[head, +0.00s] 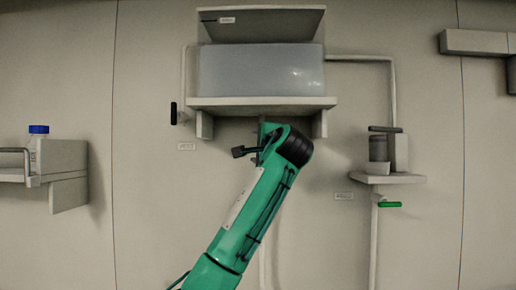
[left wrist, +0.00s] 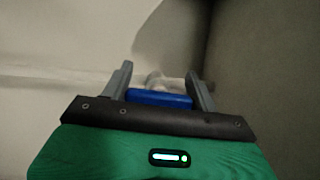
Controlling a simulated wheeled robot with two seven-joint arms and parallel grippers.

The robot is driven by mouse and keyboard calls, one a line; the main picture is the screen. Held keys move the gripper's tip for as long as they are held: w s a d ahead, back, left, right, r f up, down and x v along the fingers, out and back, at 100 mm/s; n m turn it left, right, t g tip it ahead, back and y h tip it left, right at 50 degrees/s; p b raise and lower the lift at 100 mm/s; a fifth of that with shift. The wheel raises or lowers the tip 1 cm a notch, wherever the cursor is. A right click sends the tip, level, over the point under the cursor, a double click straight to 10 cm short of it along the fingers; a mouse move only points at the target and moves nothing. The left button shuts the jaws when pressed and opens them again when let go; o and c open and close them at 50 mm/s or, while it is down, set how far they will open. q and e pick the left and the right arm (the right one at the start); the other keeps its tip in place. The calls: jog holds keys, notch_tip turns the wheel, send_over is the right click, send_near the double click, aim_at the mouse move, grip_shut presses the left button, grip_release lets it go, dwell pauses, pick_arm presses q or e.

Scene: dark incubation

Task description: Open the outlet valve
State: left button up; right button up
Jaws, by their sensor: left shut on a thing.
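The tank (head: 261,70) is a grey, translucent box on a wall shelf in the head view. My left arm reaches up to just below this shelf and hides what lies behind its end. In the left wrist view, my left gripper (left wrist: 160,88) has a blue bar (left wrist: 159,98), which looks like a valve handle, between its two grey fingers. The gripper is shut on it. The bar lies crosswise, with a pale blurred part behind it. The blue bar cannot be seen in the head view. My right gripper is not in view.
A black handle (head: 173,113) is on the pipe left of the tank. A green handle (head: 390,204) is below the small right shelf (head: 387,178), which bears a dark-topped container (head: 378,149). A blue-capped bottle (head: 38,146) stands far left.

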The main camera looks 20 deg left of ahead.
pick_arm(q)
jog(key=shift+f+n, duration=0.25)
jog(key=shift+n, duration=0.15)
jog(key=o, duration=1)
jog(key=shift+r, duration=0.1)
jog(key=shift+s, duration=0.1)
jog(key=shift+s+d+b, duration=0.3)
jog(key=shift+b, duration=0.05)
jog(key=shift+b+v, duration=2.65)
jog(key=shift+v, duration=3.8)
jog(key=shift+a+r, duration=0.1)
jog(key=shift+r, duration=0.05)
